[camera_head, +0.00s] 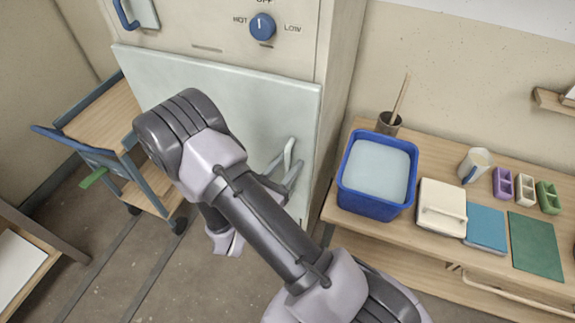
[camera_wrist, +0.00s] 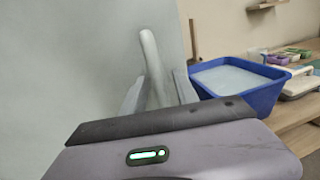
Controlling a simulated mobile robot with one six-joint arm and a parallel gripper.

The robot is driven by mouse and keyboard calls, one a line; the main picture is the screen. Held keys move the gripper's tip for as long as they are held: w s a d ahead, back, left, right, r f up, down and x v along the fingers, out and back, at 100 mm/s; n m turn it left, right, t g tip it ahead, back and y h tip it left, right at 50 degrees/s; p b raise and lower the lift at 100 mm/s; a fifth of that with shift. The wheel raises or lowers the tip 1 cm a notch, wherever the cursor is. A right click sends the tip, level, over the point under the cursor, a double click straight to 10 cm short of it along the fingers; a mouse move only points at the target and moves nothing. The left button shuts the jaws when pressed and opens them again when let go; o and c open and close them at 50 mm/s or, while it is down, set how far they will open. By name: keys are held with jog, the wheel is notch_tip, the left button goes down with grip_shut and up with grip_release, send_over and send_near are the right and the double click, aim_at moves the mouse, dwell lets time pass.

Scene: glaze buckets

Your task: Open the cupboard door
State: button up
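The cupboard door (camera_head: 245,105) is a pale grey-green panel on the front of a tall cabinet. It looks shut or nearly so, and it fills the left of the wrist view (camera_wrist: 70,60). Its pale upright handle (camera_head: 289,152) is near the door's right edge and shows as a curved bar in the wrist view (camera_wrist: 150,55). My gripper (camera_wrist: 160,92) is at the handle with its grey fingers apart, one on each side of the bar. A small gap seems to show on the right side; contact on the left is unclear. My arm hides part of the door's lower area.
A blue dial (camera_head: 262,27) sits above the door. A blue tub (camera_head: 350,195) stands on a wooden bench at right, with a brush pot (camera_head: 387,124) and a mug (camera_head: 474,165). A wooden-shelved trolley (camera_head: 100,118) stands at left. Bare floor (camera_head: 190,270) lies below the door.

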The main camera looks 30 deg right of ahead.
grip_shut()
dwell(1.4)
